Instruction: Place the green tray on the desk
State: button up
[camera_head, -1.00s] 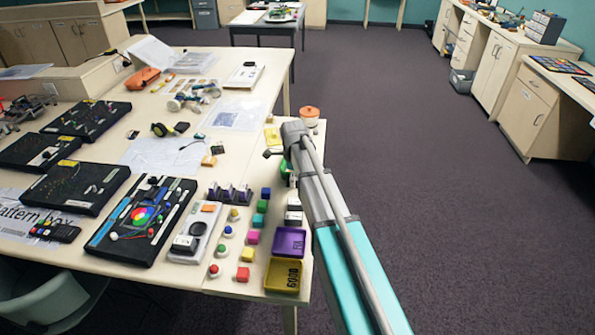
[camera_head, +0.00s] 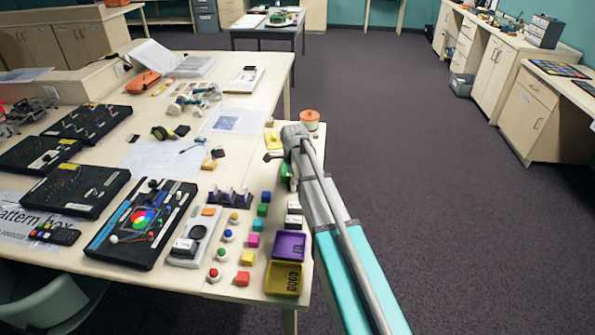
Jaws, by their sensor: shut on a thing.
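My gripper (camera_head: 289,166) is over the right edge of the near desk (camera_head: 210,275), mostly hidden behind my own arm. It is shut on a green thing (camera_head: 287,173), apparently the green tray, of which only a small part shows at the left side of the arm. I cannot tell whether it touches the desk top. A purple tray (camera_head: 289,245) and a yellow tray (camera_head: 284,279) with lettering lie one behind the other at the desk's front right corner.
Colored blocks and round buttons (camera_head: 246,257) stand left of the trays. Small white-and-black boxes (camera_head: 293,221) stand behind them. An orange-lidded pot (camera_head: 310,119) is at the desk's right edge. Black circuit boards (camera_head: 141,222) fill the left. Carpet (camera_head: 430,180) is clear to the right.

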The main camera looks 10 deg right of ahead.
grip_shut()
jog(key=shift+r, duration=0.15)
notch_tip(320, 180, up, 2)
jog(key=p, duration=0.2)
jog(key=shift+r+p, duration=0.15)
jog(key=shift+p, duration=0.25)
jog(key=s+d+r+p, duration=0.8)
jog(key=s+r+p, duration=0.2)
jog(key=s, duration=0.1)
jog(key=shift+s+d+r, duration=0.15)
dwell(0.5)
